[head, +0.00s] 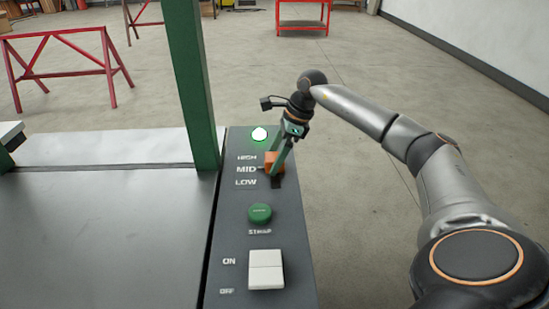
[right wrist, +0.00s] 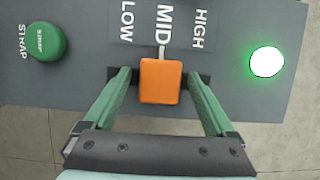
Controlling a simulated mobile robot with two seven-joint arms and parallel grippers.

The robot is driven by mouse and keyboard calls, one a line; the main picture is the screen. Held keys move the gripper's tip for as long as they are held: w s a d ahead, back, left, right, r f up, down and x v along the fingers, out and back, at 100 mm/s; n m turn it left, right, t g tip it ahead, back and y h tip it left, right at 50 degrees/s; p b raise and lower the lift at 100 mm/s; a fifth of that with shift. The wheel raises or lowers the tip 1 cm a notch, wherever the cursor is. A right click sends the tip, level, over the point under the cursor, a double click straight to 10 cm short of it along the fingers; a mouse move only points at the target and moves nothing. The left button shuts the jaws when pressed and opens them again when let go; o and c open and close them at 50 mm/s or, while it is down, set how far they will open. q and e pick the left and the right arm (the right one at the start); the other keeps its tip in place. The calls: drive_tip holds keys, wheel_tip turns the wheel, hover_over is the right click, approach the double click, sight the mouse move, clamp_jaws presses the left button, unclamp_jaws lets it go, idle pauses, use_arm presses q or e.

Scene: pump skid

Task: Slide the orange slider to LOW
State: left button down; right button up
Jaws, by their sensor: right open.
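The orange slider (head: 273,161) sits in its dark slot on the grey control panel, with its pointer at the MID label. In the right wrist view the orange slider (right wrist: 161,81) stands between the fingers, its white pointer line at MID. LOW (right wrist: 127,21) is on the left there and HIGH (right wrist: 199,29) on the right. My right gripper (head: 277,170) is over the slider; in the right wrist view its green fingers (right wrist: 161,77) are open, one on each side, with a gap to the slider. My left gripper is not in view.
The panel also bears a lit green lamp (head: 259,134), a green STRAP button (head: 260,212) and a white ON/OFF rocker (head: 266,269). A green post (head: 192,80) rises just left of the panel. A red trestle (head: 62,62) stands behind on open floor.

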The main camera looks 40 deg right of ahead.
drive_tip(key=shift+w+f, duration=0.1)
drive_tip(key=shift+f, duration=0.15)
clamp_jaws()
idle(0.7)
